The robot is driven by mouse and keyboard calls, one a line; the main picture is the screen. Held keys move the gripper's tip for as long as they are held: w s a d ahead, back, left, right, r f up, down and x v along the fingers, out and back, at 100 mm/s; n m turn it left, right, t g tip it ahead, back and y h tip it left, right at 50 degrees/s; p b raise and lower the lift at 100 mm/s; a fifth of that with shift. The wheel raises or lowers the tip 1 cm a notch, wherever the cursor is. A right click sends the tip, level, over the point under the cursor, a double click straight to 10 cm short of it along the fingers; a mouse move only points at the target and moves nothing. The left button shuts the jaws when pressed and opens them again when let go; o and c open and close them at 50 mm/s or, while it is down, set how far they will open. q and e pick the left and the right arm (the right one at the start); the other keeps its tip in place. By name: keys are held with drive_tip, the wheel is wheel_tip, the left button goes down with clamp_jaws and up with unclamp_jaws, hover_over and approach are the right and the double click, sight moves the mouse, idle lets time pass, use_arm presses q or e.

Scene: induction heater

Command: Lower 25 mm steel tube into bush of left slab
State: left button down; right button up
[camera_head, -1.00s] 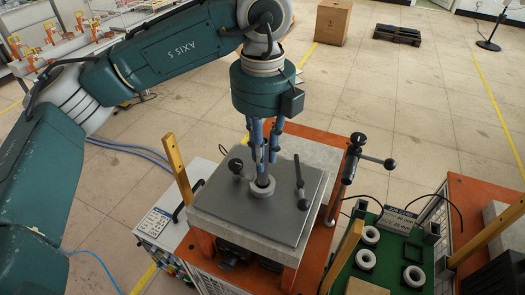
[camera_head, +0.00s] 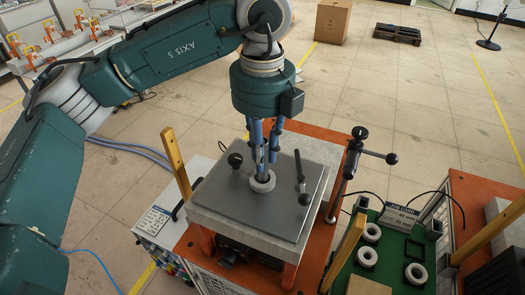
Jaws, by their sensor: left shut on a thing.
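My left gripper (camera_head: 265,152) points down over the grey slab plate (camera_head: 222,203) and is shut on a thin steel tube (camera_head: 260,160). The tube is upright and mostly hidden by the blue fingers. Its lower end is at the pale ring-shaped bush (camera_head: 263,185) on the plate. I cannot tell how deep it sits in the bush. The fingertips are close above the bush. My right gripper is not in view.
A black knob (camera_head: 235,160) and a black lever (camera_head: 301,180) stand on the plate near the gripper. A clamp post with a handle (camera_head: 356,152) rises at the right. A green tray (camera_head: 392,270) holds several pale rings and a job card (camera_head: 403,210).

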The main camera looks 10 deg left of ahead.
use_arm(q)
drive_tip(key=shift+f+b, duration=1.85)
drive_tip(key=shift+f, duration=0.2)
drive_tip(key=shift+r, duration=0.1)
drive_tip(key=c, duration=1.5)
unclamp_jaws()
drive_tip(key=shift+c, duration=0.2)
wheel_tip(320, 180, up, 12)
